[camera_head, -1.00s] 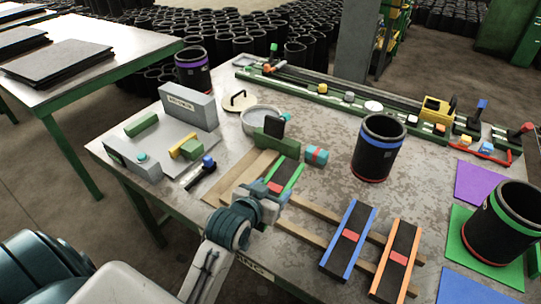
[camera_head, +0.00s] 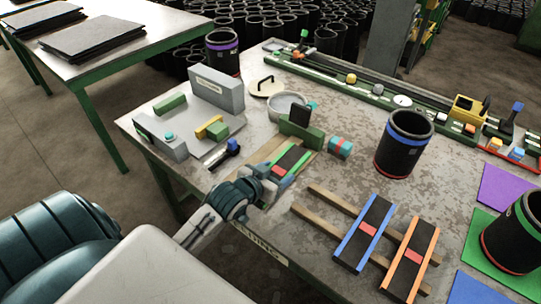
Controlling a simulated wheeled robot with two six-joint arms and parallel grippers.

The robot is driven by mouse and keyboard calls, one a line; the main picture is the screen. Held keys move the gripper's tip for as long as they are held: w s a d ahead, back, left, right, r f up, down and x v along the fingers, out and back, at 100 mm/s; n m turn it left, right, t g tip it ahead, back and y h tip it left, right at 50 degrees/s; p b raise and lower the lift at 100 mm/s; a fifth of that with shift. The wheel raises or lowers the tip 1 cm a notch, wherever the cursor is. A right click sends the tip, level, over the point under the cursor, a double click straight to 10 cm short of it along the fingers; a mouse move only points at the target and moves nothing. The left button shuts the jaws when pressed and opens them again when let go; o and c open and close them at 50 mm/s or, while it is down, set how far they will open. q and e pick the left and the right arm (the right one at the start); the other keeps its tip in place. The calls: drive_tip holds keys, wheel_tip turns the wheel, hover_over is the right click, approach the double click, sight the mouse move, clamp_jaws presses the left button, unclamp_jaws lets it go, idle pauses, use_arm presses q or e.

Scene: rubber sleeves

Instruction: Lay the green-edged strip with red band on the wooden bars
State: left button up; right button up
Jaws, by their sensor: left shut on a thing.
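The green-edged strip (camera_head: 294,158) is dark with green long edges and a red band. It lies at or just above a pale wooden board near the table's front left; any gap under it cannot be told. My left gripper (camera_head: 270,181) is shut on its near end, close to the red band. The two wooden bars (camera_head: 313,213) lie to the right of the gripper, with their left ends bare. A blue-edged strip (camera_head: 378,217) and an orange-edged strip (camera_head: 418,245) lie across the bars' right part, each with a red band. My right gripper is not in view.
A green block with a black piece (camera_head: 310,138) stands just behind the strip, beside a teal and red roll (camera_head: 340,148). A black sleeve with a blue rim (camera_head: 403,150) stands behind the bars. A grey fixture (camera_head: 215,92) is at the left.

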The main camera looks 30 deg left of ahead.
sight(270, 158)
use_arm(q)
drive_tip(key=w+a, duration=0.3)
drive_tip(key=w+a+p, duration=0.1)
drive_tip(key=w+a, duration=0.1)
drive_tip(key=shift+w+f, duration=0.2)
drive_tip(key=shift+f, duration=0.1)
drive_tip(key=shift+w+a, duration=0.45)
drive_tip(key=shift+w, duration=0.05)
drive_tip(key=shift+w+a+p, duration=0.35)
drive_tip(key=shift+w+a, duration=0.1)
wheel_tip(270, 158, down, 3)
drive_tip(key=shift+s+r+p, duration=0.1)
drive_tip(key=shift+r+p, duration=0.1)
drive_tip(key=shift+p, duration=0.55)
drive_tip(key=shift+d+f, duration=0.1)
drive_tip(key=shift+f, duration=0.3)
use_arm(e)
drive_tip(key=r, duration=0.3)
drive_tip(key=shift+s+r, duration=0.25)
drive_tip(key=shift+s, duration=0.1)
use_arm(q)
drive_tip(key=shift+f, duration=0.1)
drive_tip(key=o, duration=0.9)
drive_tip(key=shift+f, duration=0.1)
drive_tip(key=shift+o, duration=0.5)
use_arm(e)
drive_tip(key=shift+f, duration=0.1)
